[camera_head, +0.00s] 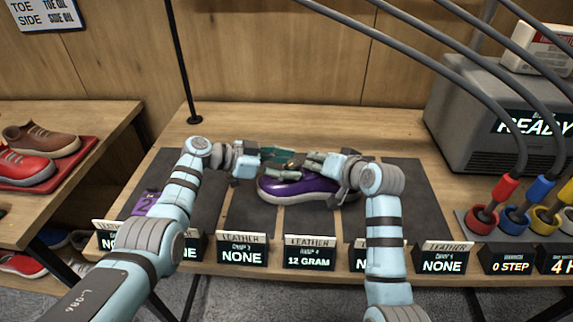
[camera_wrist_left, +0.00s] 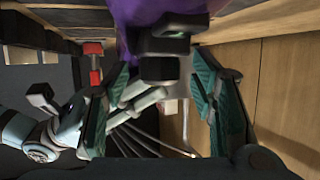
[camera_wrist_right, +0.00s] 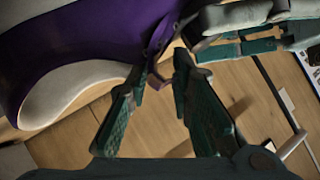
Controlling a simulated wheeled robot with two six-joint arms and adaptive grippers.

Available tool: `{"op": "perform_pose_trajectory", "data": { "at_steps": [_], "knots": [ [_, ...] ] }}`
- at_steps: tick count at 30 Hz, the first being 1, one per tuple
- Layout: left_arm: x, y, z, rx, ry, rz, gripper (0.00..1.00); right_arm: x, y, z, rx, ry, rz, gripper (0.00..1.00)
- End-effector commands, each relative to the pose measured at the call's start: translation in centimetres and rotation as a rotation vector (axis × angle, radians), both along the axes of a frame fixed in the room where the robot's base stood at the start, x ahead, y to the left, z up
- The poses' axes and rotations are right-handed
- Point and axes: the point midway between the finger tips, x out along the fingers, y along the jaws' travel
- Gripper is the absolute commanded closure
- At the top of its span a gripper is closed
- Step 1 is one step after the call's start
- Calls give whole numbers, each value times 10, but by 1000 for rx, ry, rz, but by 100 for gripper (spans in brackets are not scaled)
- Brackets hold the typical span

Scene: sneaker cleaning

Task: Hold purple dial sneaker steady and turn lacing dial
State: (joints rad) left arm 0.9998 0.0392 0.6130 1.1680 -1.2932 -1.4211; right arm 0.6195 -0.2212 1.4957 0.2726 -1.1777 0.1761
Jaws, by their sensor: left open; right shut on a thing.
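The purple sneaker (camera_head: 290,188) with its pale sole lies in the middle of the table, partly covered by my grippers. My right gripper (camera_head: 311,165) reaches it from the right. In the right wrist view its fingertips (camera_wrist_right: 158,77) close on a small purple part at the edge of the sneaker (camera_wrist_right: 80,45). My left gripper (camera_head: 277,157) is open above the sneaker, from the left. In the left wrist view, its teal fingers (camera_wrist_left: 155,95) stand apart on either side of a dark block below the purple upper (camera_wrist_left: 130,22). I cannot make out the lacing dial clearly.
Labelled displays (camera_head: 242,256) line the table's front edge. A grey machine (camera_head: 480,115) and coloured nozzles in cups (camera_head: 515,218) stand at the right. Red and brown shoes (camera_head: 38,140) sit on the left table. A dark pole (camera_head: 180,65) rises behind my left arm.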

Motion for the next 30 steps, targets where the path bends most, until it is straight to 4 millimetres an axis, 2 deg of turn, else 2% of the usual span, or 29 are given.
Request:
{"op": "perform_pose_trajectory", "data": {
  "at_steps": [5,12,15,20,30],
  "knots": [
    [0,0,0,0,0,1,49,0,-1,-1,-3,1,-1,100],
    [0,1,0,0,1,1,86,0,0,-1,-2,2,0,100],
    [0,1,0,0,0,2,97,0,0,-1,-2,2,0,100],
    [0,0,-2,3,0,33,97,0,0,-1,-2,2,1,100],
    [-4,-1,-1,-4,-2,255,97,-1,1,-1,0,3,3,100]
  ]
}}
